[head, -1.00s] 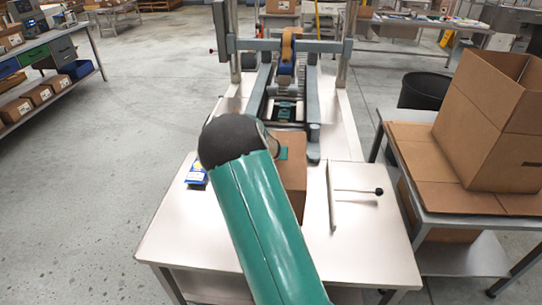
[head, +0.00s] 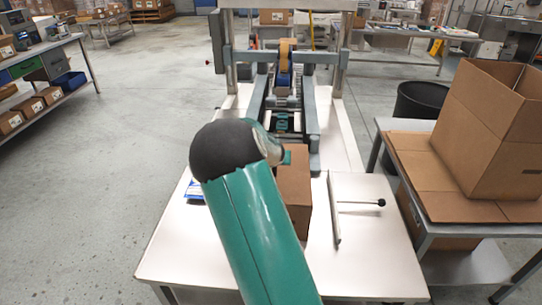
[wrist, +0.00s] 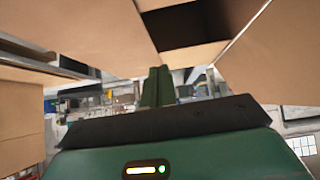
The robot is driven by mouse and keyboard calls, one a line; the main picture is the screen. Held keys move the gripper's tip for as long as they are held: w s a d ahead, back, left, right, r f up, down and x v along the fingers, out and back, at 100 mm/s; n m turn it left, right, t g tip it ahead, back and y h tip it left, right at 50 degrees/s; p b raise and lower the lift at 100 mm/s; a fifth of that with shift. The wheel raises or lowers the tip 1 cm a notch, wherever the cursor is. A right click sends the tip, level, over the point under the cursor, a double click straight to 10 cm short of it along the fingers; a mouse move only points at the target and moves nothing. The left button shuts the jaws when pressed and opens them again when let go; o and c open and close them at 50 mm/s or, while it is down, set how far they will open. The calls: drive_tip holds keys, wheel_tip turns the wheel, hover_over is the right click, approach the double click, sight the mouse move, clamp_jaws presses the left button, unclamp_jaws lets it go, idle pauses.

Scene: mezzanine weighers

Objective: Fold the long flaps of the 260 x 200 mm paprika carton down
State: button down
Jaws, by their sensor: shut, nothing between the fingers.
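A brown carton (head: 294,190) stands on the white bench, partly hidden behind my green arm in the head view. Its top and flaps are mostly hidden there. In the wrist view, large brown cardboard panels (wrist: 80,28) fill the upper part close to the camera, with a dark opening (wrist: 195,25) between them. Another panel (wrist: 290,70) slants at the right. My gripper (wrist: 157,86) shows its two green fingers together, empty, just below the cardboard edges. Contact with the cardboard cannot be told. In the head view my arm hides most of the gripper.
A roller machine with a tape head (head: 284,70) stands behind the carton. A thin upright plate (head: 334,208) and a black-knobbed rod (head: 381,202) are right of it. A blue packet (head: 194,190) lies left. A large open carton (head: 480,130) stands on the right table, beside a black bin (head: 420,103).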

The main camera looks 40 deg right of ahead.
drive_tip(key=v, duration=1)
drive_tip(key=shift+s+d+r, duration=0.2)
drive_tip(key=shift+d+r, duration=0.05)
